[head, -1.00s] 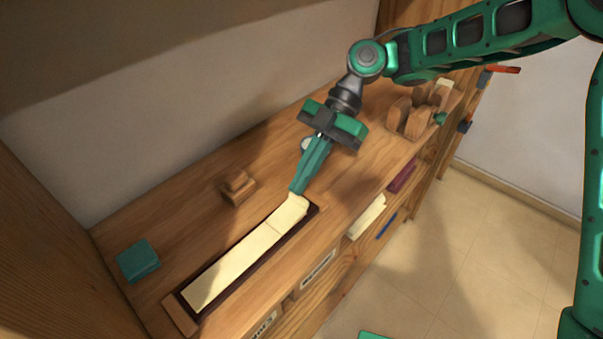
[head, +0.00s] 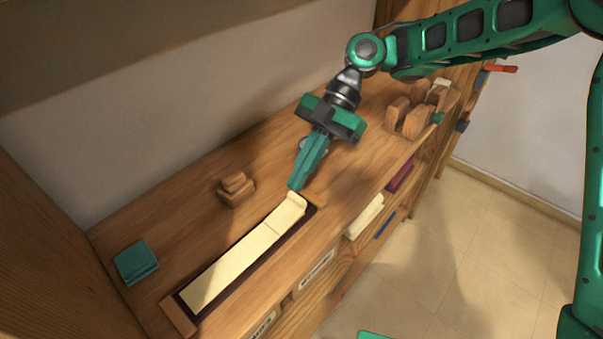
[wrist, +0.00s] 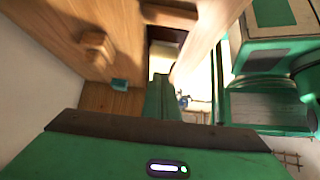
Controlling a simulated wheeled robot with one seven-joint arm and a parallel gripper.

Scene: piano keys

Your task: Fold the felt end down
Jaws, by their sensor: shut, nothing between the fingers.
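A long cream felt strip (head: 238,261) lies along a dark tray (head: 313,212) on the wooden shelf top. Its far right end (head: 296,201) is a short piece that stands up slightly in a curl. My gripper (head: 293,186) is shut and empty, with its tips just above and behind that raised end; I cannot tell whether they touch it. In the wrist view the shut fingers (wrist: 160,98) hide part of the pale strip (wrist: 163,56), which is blurred and partly cut off.
A small wooden block stack (head: 236,189) stands behind the tray, and a teal block (head: 136,262) lies at the left. A wooden rack (head: 412,118) with rounded pieces stands at the back right. The shelf's front edge runs close beside the tray.

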